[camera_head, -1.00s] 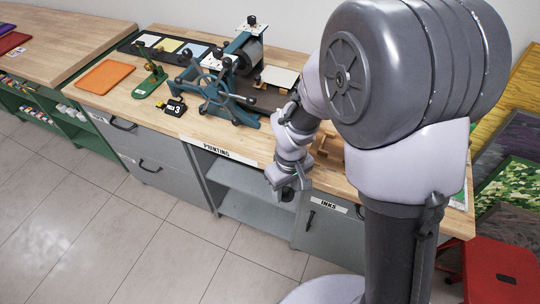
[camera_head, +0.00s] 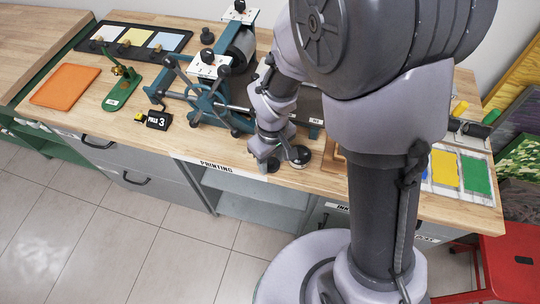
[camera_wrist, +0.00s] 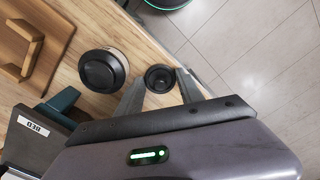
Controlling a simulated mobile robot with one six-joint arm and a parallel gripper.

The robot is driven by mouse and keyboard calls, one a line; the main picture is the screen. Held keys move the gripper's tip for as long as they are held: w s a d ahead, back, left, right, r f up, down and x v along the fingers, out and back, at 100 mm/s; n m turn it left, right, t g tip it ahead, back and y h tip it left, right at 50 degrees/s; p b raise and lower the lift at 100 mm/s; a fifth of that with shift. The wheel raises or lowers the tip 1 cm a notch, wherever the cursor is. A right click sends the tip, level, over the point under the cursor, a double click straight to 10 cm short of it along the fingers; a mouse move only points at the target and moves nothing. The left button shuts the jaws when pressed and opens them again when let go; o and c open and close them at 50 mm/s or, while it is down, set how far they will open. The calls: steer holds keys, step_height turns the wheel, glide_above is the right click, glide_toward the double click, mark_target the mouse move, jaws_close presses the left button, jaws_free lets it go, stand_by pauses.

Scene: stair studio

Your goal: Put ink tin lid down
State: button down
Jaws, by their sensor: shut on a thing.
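The ink tin lid (camera_wrist: 160,78) looks like a small dark round piece with a raised centre. My gripper (camera_wrist: 160,84) is shut on it, one finger on each side, close to the bench's front edge. A squat round tin (camera_wrist: 103,70) with a black top and pale side stands on the wood beside it, to the left in the wrist view. In the head view my gripper (camera_head: 268,158) is over the front of the bench (camera_head: 240,178), with the tin (camera_head: 299,155) just right of it. I cannot tell whether the lid touches the wood.
A printing press (camera_head: 210,95) with a handwheel stands behind and left of my gripper. A wooden frame (camera_wrist: 30,45) lies beyond the tin. Yellow and green swatches (camera_head: 460,172) lie at the right. An orange tray (camera_head: 66,86) and green stand (camera_head: 122,90) are at the left.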

steer(key=c, duration=0.7)
jaws_free()
steer(key=shift+w+f, duration=0.1)
steer(key=shift+f, duration=0.05)
steer(key=shift+c, duration=0.2)
step_height(320, 180, up, 12)
steer(key=p, duration=0.5)
step_height(320, 180, up, 13)
steer(key=m+t+y, duration=0.2)
steer(key=m+t, duration=0.1)
steer(key=m, duration=0.4)
glide_above(271, 160)
steer(key=s+d, duration=0.5)
steer(key=s, duration=0.1)
steer(key=s+d+r+m+t, duration=0.1)
steer(key=s+r+m+t, duration=0.1)
steer(key=s+r+m, duration=0.2)
steer(key=shift+s+d+m+t, duration=0.3)
steer(key=shift+s+d+t, duration=0.1)
steer(key=shift+s, duration=0.2)
steer(key=shift+r, duration=0.1)
step_height(271, 160, down, 4)
steer(key=b, duration=0.3)
steer(key=shift+b, duration=0.3)
